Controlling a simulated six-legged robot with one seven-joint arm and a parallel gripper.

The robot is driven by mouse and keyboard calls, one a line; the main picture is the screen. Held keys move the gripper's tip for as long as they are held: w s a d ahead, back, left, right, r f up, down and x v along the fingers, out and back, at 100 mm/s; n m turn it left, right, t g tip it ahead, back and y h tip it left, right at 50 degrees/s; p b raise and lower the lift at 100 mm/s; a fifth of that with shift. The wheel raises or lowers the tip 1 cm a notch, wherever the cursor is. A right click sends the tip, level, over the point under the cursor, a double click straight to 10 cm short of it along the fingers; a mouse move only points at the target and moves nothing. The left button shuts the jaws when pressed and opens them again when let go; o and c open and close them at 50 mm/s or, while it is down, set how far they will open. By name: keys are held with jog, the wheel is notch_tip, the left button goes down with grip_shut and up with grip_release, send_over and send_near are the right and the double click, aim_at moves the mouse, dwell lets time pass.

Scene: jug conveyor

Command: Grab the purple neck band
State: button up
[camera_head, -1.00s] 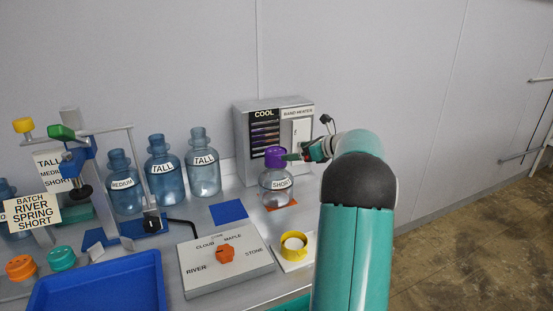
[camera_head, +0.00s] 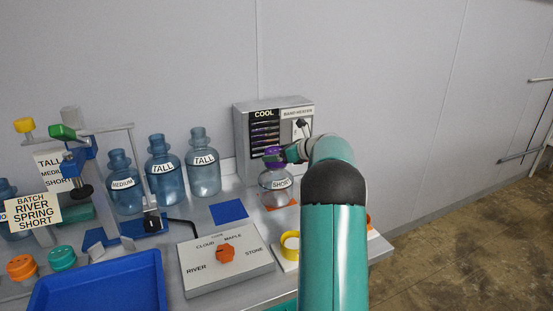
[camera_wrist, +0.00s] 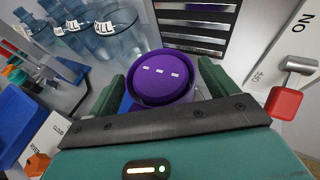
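A purple cap-like ring piece (camera_head: 273,155) sits on top of the short clear-blue jug (camera_head: 277,183). In the wrist view this purple piece (camera_wrist: 161,76) is seen from above, with pale dashes on its top. I cannot tell from the frames whether it is one piece or a cap with a band below it. My gripper (camera_head: 286,153) is at the purple piece from the right. In the wrist view my gripper (camera_wrist: 160,85) is open, its green fingers on either side of the purple piece. Contact is hard to judge.
Behind the jug stands a grey box with a slotted COOL panel (camera_head: 265,130) and a BAND HEATER panel. Its red-tipped lever (camera_wrist: 285,102) is close to the right finger. Tall jugs (camera_head: 203,170) stand to the left. A dial box (camera_head: 226,262) and yellow ring (camera_head: 289,247) are in front.

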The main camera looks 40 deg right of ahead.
jog(key=c, duration=0.7)
jog(key=shift+c, duration=0.3)
